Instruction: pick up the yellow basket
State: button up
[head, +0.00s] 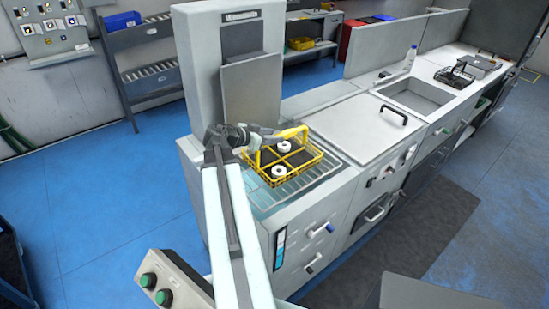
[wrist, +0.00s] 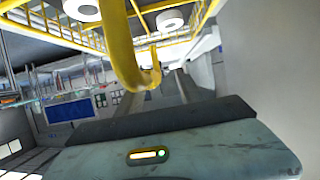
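The yellow basket (head: 283,178) stands on a wire rack on the grey machine in the head view. It is a wire-sided, divided basket with white round items in it. Its raised yellow handle (head: 292,133) arches over it. In the wrist view the handle (wrist: 122,55) looms large, its curved top in front of my gripper (wrist: 155,95). My gripper is at the handle, at the end of my arm, and also shows in the head view (head: 268,137). Its two grey fingers look apart, with the handle's curve between them. Contact with the handle cannot be told.
A tall panel (head: 250,90) rises just behind the basket. To the right are a lidded counter section (head: 360,125), a sink (head: 418,95), a bottle (head: 410,58) and a dark basket (head: 455,76). Shelving (head: 150,75) stands at the back left. Blue floor is clear at left.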

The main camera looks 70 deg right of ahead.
jog(key=s+d, duration=0.1)
jog(key=s+d+f+b, duration=0.1)
jog(key=s, duration=0.1)
jog(key=shift+f, duration=0.1)
jog(key=shift+s, duration=0.1)
grip_shut()
jog(key=shift+d, duration=0.1)
dwell(1.0)
